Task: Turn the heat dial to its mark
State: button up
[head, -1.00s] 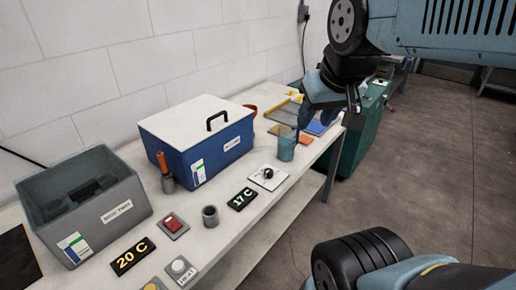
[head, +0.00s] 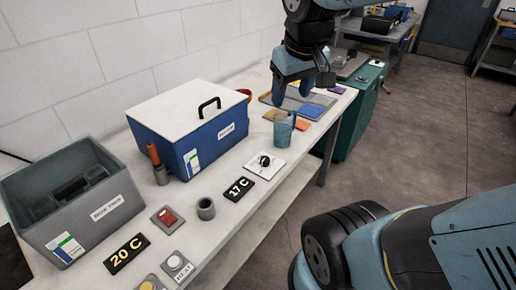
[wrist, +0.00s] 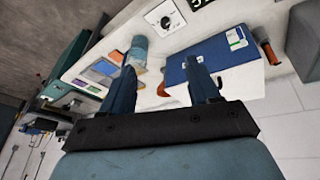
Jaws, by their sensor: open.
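The heat dial (head: 264,160) is a small black knob on a white square plate (head: 257,170), on the bench near its front edge. It also shows at the top of the wrist view (wrist: 166,20), where its plate carries fine dark marks too small to read. My gripper (head: 292,88) hangs above the far part of the bench, beyond the dial and apart from it. In the wrist view my gripper's two fingers (wrist: 159,78) are spread with nothing between them. A black display reading 17 C (head: 239,188) lies just left of the dial.
A translucent blue cup (head: 284,133) stands just behind the dial. A blue box with a white lid (head: 214,150) and a grey bin (head: 88,222) stand to the left. A grey ring (head: 206,209), red switch (head: 166,219), HEAT button (head: 176,263) and 20 C display (head: 127,254) lie in front.

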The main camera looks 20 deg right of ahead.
jog(key=w+a+f+n+g+h, duration=0.2)
jog(key=w+f+n+g, duration=0.2)
jog(key=w+f+n, duration=0.5)
jog(key=n+g+h, duration=0.2)
jog(key=n, duration=0.1)
send_near(265, 158)
jog(key=x, duration=0.8)
jog(key=shift+s+f, duration=0.1)
jog(key=shift+f, duration=0.2)
jog(key=shift+d+r, duration=0.1)
jog(key=shift+d, duration=0.05)
jog(key=c, duration=1)
